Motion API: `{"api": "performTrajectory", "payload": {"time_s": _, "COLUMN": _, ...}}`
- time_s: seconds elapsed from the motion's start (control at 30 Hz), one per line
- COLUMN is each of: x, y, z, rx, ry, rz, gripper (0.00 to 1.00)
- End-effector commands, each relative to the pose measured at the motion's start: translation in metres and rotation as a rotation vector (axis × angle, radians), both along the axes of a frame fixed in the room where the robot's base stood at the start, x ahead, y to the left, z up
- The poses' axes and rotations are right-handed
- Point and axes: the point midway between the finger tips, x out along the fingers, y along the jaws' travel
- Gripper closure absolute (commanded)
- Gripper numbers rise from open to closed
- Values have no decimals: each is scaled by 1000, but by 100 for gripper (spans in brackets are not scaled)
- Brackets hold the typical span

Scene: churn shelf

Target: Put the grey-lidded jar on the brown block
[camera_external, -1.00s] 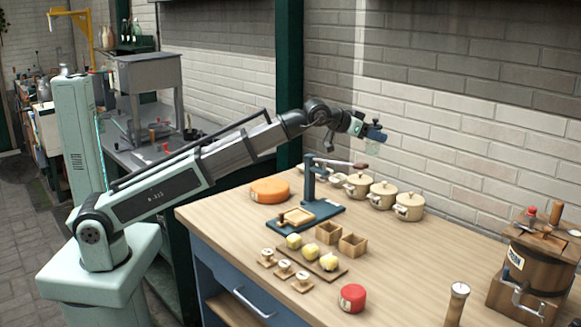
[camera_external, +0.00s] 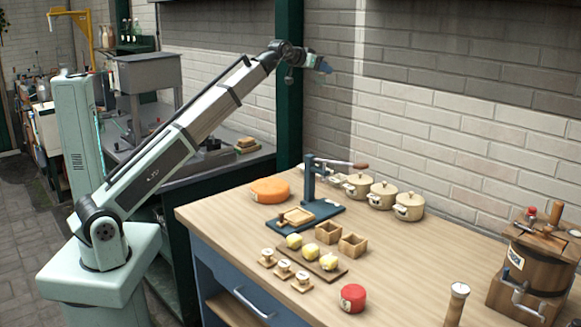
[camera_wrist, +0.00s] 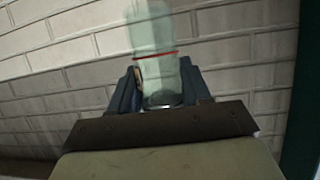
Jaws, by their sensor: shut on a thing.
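My gripper (camera_external: 323,66) is raised high above the back left of the wooden table, in front of the green post and brick wall. In the wrist view, my gripper (camera_wrist: 162,90) has its dark blue fingers shut around a pale, see-through glass jar (camera_wrist: 152,45) with a red band. The jar is blurred; a grey part shows at its end between the fingers, and I cannot tell for sure that it is the lid. A small brown and green stack (camera_external: 247,145) lies on the dark side bench; I cannot tell whether it includes the brown block.
The wooden table (camera_external: 430,250) holds a blue press stand (camera_external: 311,190), an orange wheel (camera_external: 270,190), cream pots (camera_external: 408,207), small wooden boxes (camera_external: 352,245), a red round (camera_external: 352,298) and a wooden churn (camera_external: 535,265). A grey hopper (camera_external: 147,75) stands at the side bench.

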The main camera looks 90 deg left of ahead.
Motion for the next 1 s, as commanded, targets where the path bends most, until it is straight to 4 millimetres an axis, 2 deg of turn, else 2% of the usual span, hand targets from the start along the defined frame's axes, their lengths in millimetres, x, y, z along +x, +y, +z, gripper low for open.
{"api": "performTrajectory", "payload": {"time_s": 0.03, "x": -13, "y": 18, "z": 9, "rx": 2, "ry": -1, "rz": 22, "gripper": 87}}
{"api": "performTrajectory", "payload": {"time_s": 0.3, "x": -83, "y": 94, "z": 36, "rx": 1, "ry": -1, "rz": 120, "gripper": 87}}
{"api": "performTrajectory", "payload": {"time_s": 0.6, "x": -169, "y": 176, "z": 50, "rx": 0, "ry": 0, "rz": 230, "gripper": 87}}
{"api": "performTrajectory", "payload": {"time_s": 0.73, "x": -207, "y": 212, "z": 45, "rx": -1, "ry": -1, "rz": 273, "gripper": 87}}
{"api": "performTrajectory", "payload": {"time_s": 0.83, "x": -234, "y": 240, "z": 34, "rx": -2, "ry": 0, "rz": 299, "gripper": 87}}
{"api": "performTrajectory", "payload": {"time_s": 1.0, "x": -275, "y": 286, "z": -4, "rx": -3, "ry": -1, "rz": 314, "gripper": 87}}
